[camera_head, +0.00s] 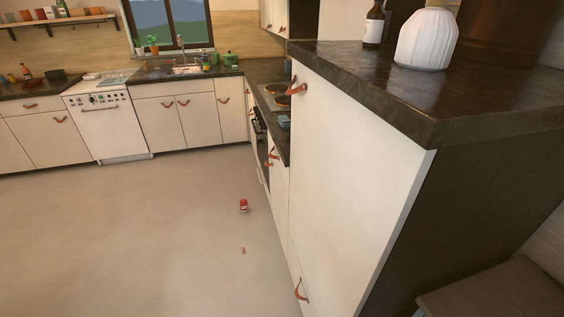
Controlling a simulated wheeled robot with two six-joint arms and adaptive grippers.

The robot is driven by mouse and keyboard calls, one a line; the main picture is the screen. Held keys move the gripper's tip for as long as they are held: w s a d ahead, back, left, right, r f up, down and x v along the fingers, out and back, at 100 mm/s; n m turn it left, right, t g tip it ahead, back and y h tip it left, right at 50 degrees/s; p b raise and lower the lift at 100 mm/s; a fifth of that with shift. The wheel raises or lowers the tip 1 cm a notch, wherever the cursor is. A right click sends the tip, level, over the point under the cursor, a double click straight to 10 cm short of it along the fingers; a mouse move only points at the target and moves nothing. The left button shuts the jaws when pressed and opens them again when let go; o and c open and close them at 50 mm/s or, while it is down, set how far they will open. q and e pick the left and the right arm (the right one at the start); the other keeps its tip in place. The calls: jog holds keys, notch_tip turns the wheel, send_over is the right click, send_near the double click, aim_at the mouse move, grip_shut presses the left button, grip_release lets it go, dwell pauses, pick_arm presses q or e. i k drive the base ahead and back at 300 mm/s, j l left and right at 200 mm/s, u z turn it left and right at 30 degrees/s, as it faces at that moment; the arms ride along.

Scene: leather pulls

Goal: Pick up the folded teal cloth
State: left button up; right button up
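A small folded teal cloth (284,121) appears to lie on the dark counter (283,150) just in front of the stove, at the middle of the head view. It is far off and small, and the tall white cabinet's edge is right beside it. Neither of my grippers shows in this view.
A tall white cabinet (350,165) with a dark top (455,120) fills the right side close by. A white ribbed jar (427,40) and a brown bottle (374,25) stand on it. A red can (243,205) is on the otherwise wide, open floor (120,235).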

aim_at(284, 121)
jog(key=z, duration=1.55)
jog(key=i+j+z, duration=0.1)
jog(key=j, duration=0.25)
jog(key=i+j+z, duration=0.1)
jog(key=j, duration=0.25)
jog(key=j+z, duration=0.1)
jog(key=j, duration=0.25)
jog(key=i+j, duration=0.1)
jog(key=j, duration=0.4)
jog(key=i+j, duration=0.1)
jog(key=j, duration=0.4)
jog(key=i+j, duration=0.1)
jog(key=j, duration=0.45)
jog(key=i+j, duration=0.1)
jog(key=j, duration=0.4)
jog(key=i+j, duration=0.1)
jog(key=j, duration=0.4)
jog(key=i+j, duration=0.1)
jog(key=j, duration=0.4)
